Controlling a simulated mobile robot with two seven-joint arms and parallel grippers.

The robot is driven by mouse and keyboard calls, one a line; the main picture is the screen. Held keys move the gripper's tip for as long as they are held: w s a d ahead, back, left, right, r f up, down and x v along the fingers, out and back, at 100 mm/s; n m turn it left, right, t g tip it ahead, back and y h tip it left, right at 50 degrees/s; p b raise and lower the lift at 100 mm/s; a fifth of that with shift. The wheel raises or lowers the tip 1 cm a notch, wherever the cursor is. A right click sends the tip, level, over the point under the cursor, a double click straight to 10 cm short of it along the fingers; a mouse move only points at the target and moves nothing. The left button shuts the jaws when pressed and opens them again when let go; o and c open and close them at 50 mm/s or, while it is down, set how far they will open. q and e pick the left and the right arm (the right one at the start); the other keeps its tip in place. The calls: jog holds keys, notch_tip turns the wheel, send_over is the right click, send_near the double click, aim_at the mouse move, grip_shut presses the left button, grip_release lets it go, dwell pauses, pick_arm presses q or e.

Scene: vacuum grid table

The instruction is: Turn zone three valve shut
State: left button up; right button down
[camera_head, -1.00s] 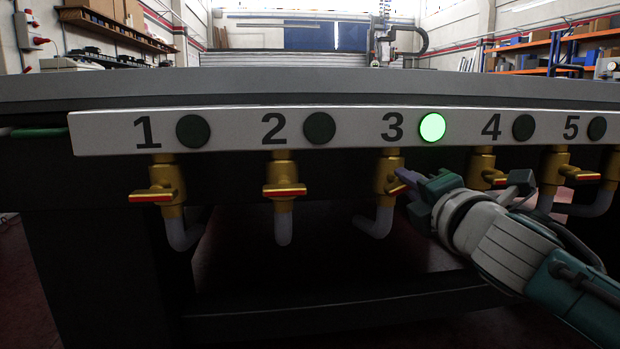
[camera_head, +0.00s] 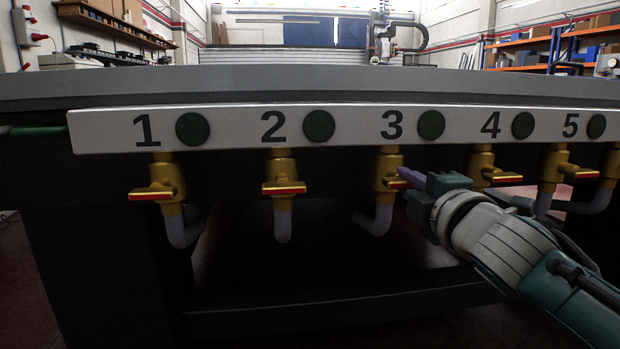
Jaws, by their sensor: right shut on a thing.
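The zone three valve is a brass body (camera_head: 386,168) under the number 3 on the white panel. Its red-edged handle (camera_head: 393,184) looks roughly level, like the handles beside it, and its right end is hidden by my gripper. My right gripper (camera_head: 408,180) comes in from the right and is shut on this handle. The indicator lamp for zone three (camera_head: 431,125) is dark. My left gripper is not in view.
Valves one (camera_head: 163,183), two (camera_head: 283,178) and four (camera_head: 482,168) stand in the same row, with more to the right. The white numbered panel (camera_head: 235,128) runs along the table edge (camera_head: 300,88) above them. Grey hoses hang below.

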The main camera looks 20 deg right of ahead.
jog(key=c, duration=0.9)
grip_release()
jog(key=shift+s, duration=0.3)
jog(key=p+v, duration=0.3)
jog(key=v, duration=0.6)
jog(key=shift+s+a, duration=0.15)
